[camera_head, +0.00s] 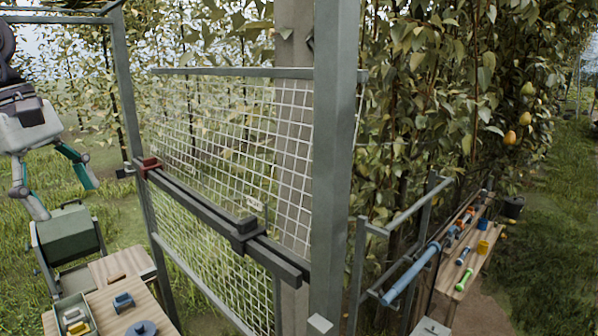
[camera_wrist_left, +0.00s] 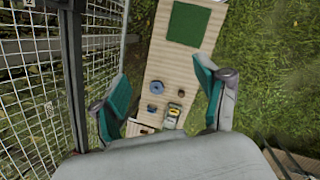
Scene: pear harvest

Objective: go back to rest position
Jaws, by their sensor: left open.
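My left gripper (camera_head: 67,196) is at the left side of the head view, raised above the grass and the green box-like thing below it. Its teal-padded fingers are spread apart with nothing between them. In the left wrist view the same gripper (camera_wrist_left: 163,100) shows its two fingers wide apart, and a wooden table (camera_wrist_left: 157,75) lies below, between them. My right gripper is in neither view.
A wire-mesh gate (camera_head: 215,130) with a dark bar and grey posts (camera_head: 335,170) stands right of the gripper. A wooden table (camera_head: 120,300) with blue parts is at lower left. A tool bench (camera_head: 465,270) and hanging pears (camera_head: 524,118) are at right.

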